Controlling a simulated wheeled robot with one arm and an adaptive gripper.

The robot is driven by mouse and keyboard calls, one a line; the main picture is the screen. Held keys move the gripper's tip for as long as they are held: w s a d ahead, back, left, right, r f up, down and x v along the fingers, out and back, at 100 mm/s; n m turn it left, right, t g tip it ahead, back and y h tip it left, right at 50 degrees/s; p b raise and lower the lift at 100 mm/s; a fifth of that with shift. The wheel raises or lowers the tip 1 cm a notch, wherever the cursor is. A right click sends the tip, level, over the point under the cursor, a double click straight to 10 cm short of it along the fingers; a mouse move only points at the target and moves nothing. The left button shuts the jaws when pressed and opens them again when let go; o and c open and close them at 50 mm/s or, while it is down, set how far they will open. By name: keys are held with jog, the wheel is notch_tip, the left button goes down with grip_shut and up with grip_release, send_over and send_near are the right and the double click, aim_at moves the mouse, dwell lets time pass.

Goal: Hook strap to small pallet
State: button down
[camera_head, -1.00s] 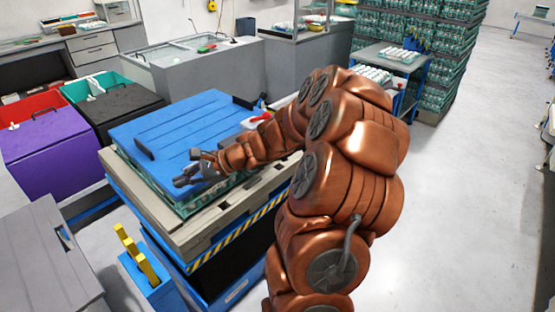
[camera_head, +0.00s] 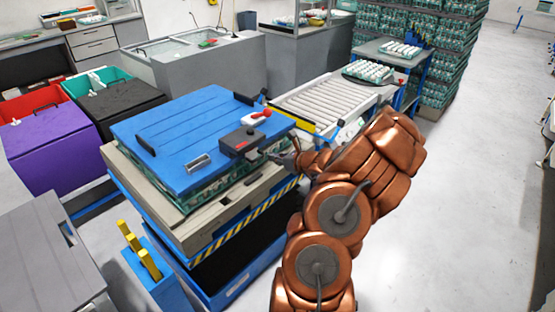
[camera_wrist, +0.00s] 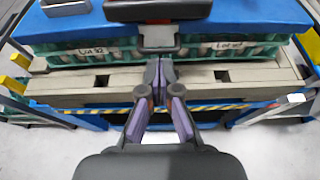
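The small pallet (camera_head: 185,226) is grey-beige and lies under the green egg trays (camera_head: 196,198) and a blue lid (camera_head: 165,150). A dark strap device (camera_head: 240,140) with a red mark sits at the lid's front right edge. In the wrist view the device (camera_wrist: 160,10) has a grey metal strap hook (camera_wrist: 158,38) hanging at the tray side. My gripper (camera_head: 283,158) is in front of the hook, on the pallet's right side. In the wrist view my gripper's fingertips (camera_wrist: 160,66) are together just below the hook, above the pallet edge. Whether they pinch part of the hook is unclear.
A roller conveyor (camera_head: 322,102) stands behind the stack, with an egg tray (camera_head: 368,72) at its far end. A red-and-white handle (camera_head: 257,118) lies on the lid. Purple (camera_head: 55,150) and black (camera_head: 115,110) bins stand left. Floor at right is clear.

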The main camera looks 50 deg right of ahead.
jog(key=shift+b+x, duration=0.5)
jog(key=shift+x, duration=3.55)
jog(key=shift+a, duration=0.1)
jog(key=shift+f, duration=0.1)
notch_tip(320, 180, down, 9)
jog(key=b, duration=0.5)
jog(key=shift+b, duration=0.4)
jog(key=w+r+p+v, duration=0.1)
jog(key=p+v, duration=0.4)
jog(key=v, duration=0.7)
jog(key=shift+r, duration=0.7)
